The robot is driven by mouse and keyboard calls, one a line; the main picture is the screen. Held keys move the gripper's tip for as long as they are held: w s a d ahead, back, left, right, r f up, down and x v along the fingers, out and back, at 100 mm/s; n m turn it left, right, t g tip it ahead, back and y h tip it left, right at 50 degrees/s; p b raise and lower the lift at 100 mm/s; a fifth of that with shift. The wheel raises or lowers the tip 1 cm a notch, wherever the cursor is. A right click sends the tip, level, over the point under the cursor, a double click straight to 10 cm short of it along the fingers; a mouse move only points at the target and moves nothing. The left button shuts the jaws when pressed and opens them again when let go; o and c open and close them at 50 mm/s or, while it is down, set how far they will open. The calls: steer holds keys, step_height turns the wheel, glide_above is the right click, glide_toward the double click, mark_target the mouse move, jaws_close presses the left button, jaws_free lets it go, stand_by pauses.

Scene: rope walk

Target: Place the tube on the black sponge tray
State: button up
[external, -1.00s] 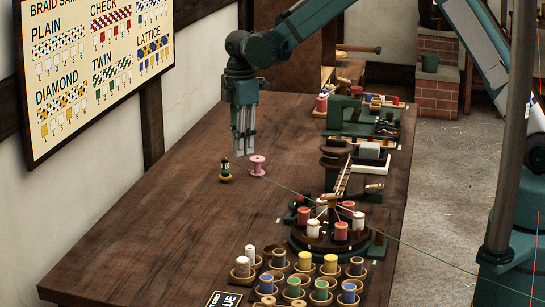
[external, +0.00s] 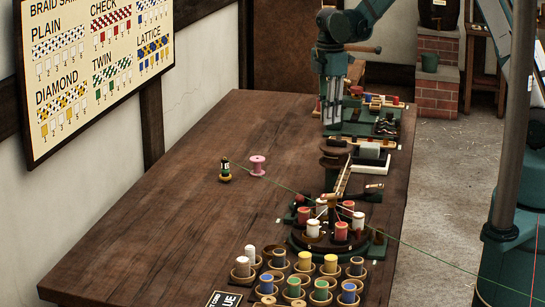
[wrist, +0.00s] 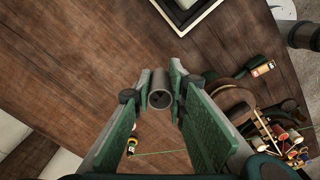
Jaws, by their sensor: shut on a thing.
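My gripper (external: 333,113) hangs over the far right part of the wooden table. In the wrist view my gripper (wrist: 162,88) is shut on a grey hollow tube (wrist: 160,92), seen end-on between the fingertips. The tube cannot be made out clearly in the external view. A dark tray-like piece with pale edges (wrist: 192,18) is cut off at the top of the wrist view, ahead of the tube and apart from it. It looks like the black sponge tray, but I cannot be sure.
A pink spool (external: 257,166) and a small dark green bobbin (external: 225,171) stand mid-table. Several spools (external: 304,262) fill the front. The left of the table (external: 170,220) is clear.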

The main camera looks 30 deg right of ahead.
step_height(320, 180, up, 2)
steer(key=p, duration=0.3)
glide_above(370, 144)
steer(key=shift+s+r, duration=0.1)
steer(key=shift+s, duration=0.05)
steer(key=shift+f, duration=2.95)
steer(key=shift+f, duration=0.1)
steer(key=shift+f, duration=1.95)
steer(key=shift+f, duration=0.2)
steer(key=o, duration=0.7)
